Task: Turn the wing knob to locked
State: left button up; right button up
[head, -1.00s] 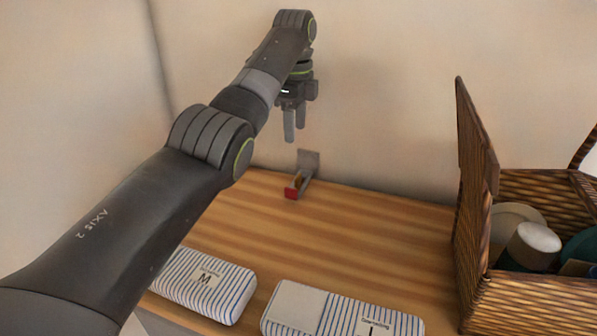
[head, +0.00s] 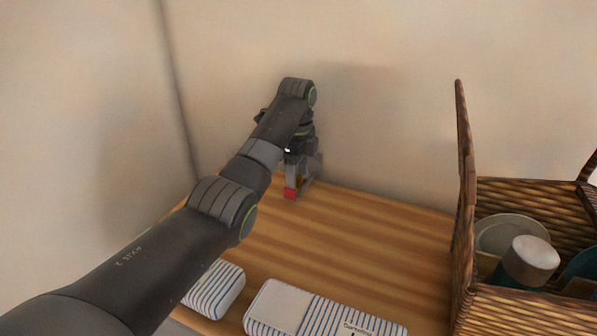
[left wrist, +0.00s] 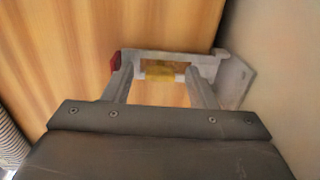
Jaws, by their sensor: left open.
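The wing knob is part of a small grey fixture (left wrist: 232,78) by the wall at the back of the wooden top. The fixture has a red end block (head: 290,194), which also shows in the left wrist view (left wrist: 115,63), and a yellow-brass piece (left wrist: 160,69) in its middle. My left gripper (head: 298,177) is open and lowered at the fixture. In the left wrist view its two fingers stand apart, with the brass piece showing between them. I cannot tell whether they touch it. In the head view my gripper hides much of the fixture.
A wicker basket (head: 465,215) with its lid up stands at the right, holding cups and dishes. Two striped packs (head: 215,290) (head: 325,318) lie along the front. The middle of the wooden top (head: 370,235) is clear. The wall (head: 390,120) is close behind the fixture.

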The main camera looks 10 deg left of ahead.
pick_arm(q)
jog(key=c, duration=1)
jog(key=shift+n, duration=0.3)
jog(key=n, duration=0.8)
jog(key=shift+s+r+n, duration=0.1)
jog(key=shift+n, duration=0.3)
jog(key=n, duration=0.4)
jog(key=shift+s+d, duration=0.1)
jog(key=shift+n, duration=2.2)
jog(key=shift+r, duration=0.1)
